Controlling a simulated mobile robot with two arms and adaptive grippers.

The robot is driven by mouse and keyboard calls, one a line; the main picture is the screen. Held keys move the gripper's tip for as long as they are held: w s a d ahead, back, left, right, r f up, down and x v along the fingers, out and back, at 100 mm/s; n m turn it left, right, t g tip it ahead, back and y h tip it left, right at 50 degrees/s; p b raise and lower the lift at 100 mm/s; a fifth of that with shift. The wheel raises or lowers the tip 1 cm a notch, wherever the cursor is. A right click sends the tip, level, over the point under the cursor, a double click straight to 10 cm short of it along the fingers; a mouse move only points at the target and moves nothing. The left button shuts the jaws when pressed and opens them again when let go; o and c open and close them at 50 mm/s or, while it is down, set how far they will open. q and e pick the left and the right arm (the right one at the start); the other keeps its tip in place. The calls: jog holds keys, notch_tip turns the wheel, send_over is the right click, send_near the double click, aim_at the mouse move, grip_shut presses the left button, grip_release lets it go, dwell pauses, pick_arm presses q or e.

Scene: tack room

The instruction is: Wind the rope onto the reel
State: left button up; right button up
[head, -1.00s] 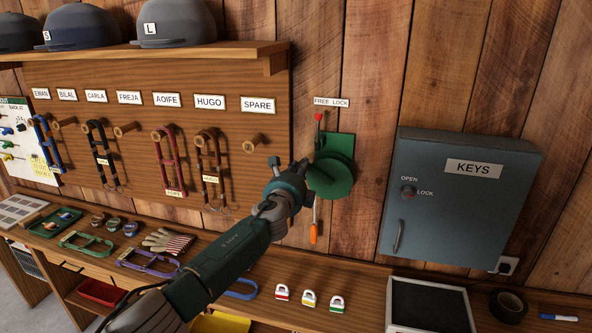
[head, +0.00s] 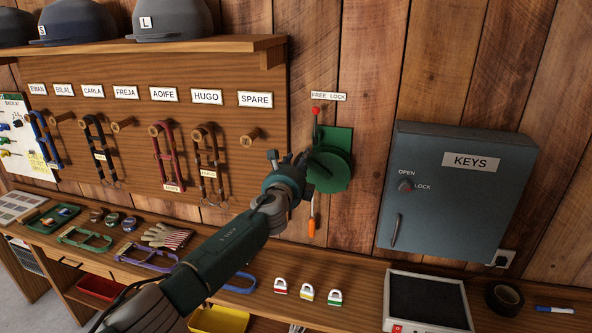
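A green reel (head: 330,170) is mounted on a green plate on the plank wall. A lever with a red knob (head: 316,110) stands above it, under a FREE LOCK label (head: 328,96). An orange grip (head: 312,225) hangs on a thin line just below the reel; the rope on the drum cannot be made out. My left gripper (head: 289,160) is just left of the reel, at its near side, and partly overlaps it in view. The wrist hides the fingertips' contact, so I cannot tell whether they hold a crank. My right gripper is out of view.
A grey KEYS cabinet (head: 455,190) is on the wall to the right. Pegs with hanging halters (head: 163,155) are left of the reel. The bench (head: 365,280) below holds padlocks (head: 307,292), a dark-topped tray (head: 428,302) and black tape (head: 504,298).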

pick_arm(q)
jog(key=shift+s+a, duration=0.25)
jog(key=shift+s, duration=0.35)
jog(key=v, duration=1)
jog(key=shift+s+d, duration=0.25)
jog(key=shift+s, duration=0.1)
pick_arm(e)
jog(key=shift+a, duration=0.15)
